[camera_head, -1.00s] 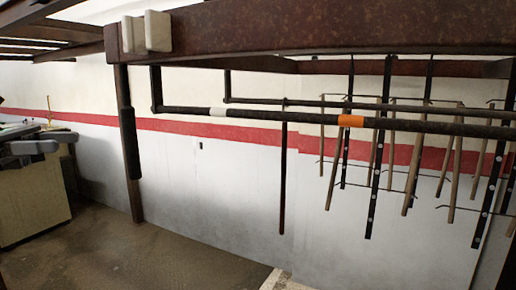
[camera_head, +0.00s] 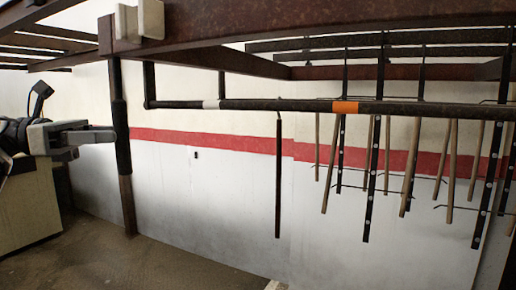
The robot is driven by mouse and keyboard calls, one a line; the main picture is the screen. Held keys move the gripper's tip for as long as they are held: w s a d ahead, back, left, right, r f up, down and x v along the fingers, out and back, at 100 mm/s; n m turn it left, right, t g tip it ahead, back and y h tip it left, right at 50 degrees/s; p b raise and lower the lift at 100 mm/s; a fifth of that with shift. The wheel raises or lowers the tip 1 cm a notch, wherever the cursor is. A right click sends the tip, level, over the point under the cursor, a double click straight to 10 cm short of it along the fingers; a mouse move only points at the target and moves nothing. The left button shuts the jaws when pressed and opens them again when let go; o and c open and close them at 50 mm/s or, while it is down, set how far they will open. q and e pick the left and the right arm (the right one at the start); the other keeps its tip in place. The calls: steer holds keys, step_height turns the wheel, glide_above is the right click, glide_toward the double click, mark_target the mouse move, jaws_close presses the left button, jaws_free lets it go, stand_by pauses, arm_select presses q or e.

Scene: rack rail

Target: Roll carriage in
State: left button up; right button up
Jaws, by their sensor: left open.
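A long dark rail (camera_head: 285,105) runs level across the view below a rusty beam, with a white band and an orange band on it. What looks like the carriage (camera_head: 374,165), black perforated strips with wooden sticks and thin cross-wires, hangs at the right, right of and around the orange band. Its right end runs out of the picture. A single dark bar (camera_head: 278,180) hangs below the rail, left of the carriage. My left gripper (camera_head: 108,138) is open at the left, apart from the rail and far from the carriage. My right gripper is not in view.
A rusty post (camera_head: 123,150) with a dark sleeve stands just right of my left gripper. A rusty beam (camera_head: 300,24) crosses overhead, with pale blocks (camera_head: 139,20) at its left end. A pale cabinet (camera_head: 25,205) stands at the left. The floor at lower left is clear.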

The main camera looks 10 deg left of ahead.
arm_select(q)
steer(key=shift+x, duration=1.3)
jaws_close()
